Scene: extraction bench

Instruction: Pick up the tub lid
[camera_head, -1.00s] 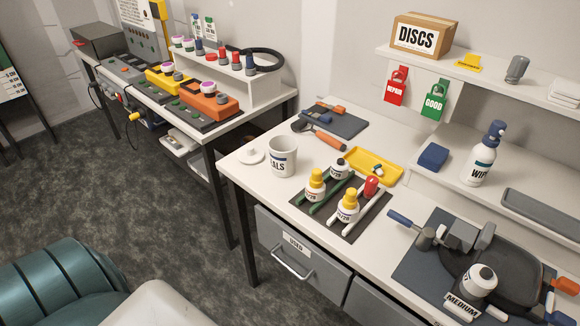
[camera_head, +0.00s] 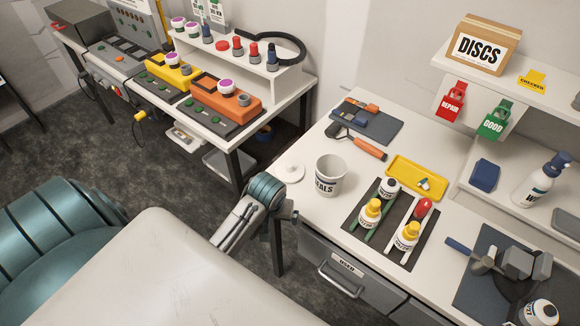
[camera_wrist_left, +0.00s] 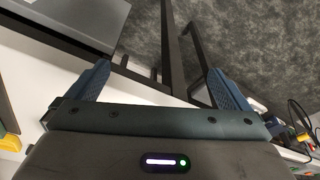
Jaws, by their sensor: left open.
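The tub lid (camera_head: 290,173) is a flat white disc with a small knob, lying on the white bench to the left of the white tub (camera_head: 330,176) marked SEALS. The tub stands upright and open at the top. My left gripper (camera_head: 238,224) is in front of the bench's left end, just to the left of and nearer than the lid, apart from it. In the left wrist view its two blue fingers (camera_wrist_left: 160,84) are spread with nothing between them. The lid is not visible in that view. My right gripper does not show.
A dark mat (camera_head: 393,252) with bottles in a rack lies right of the tub, near a yellow tray (camera_head: 404,168). An orange-handled tool (camera_head: 370,149) lies behind the tub. Grey drawers (camera_head: 345,272) hang below. A second bench (camera_head: 310,85) stands at the back left, with floor between.

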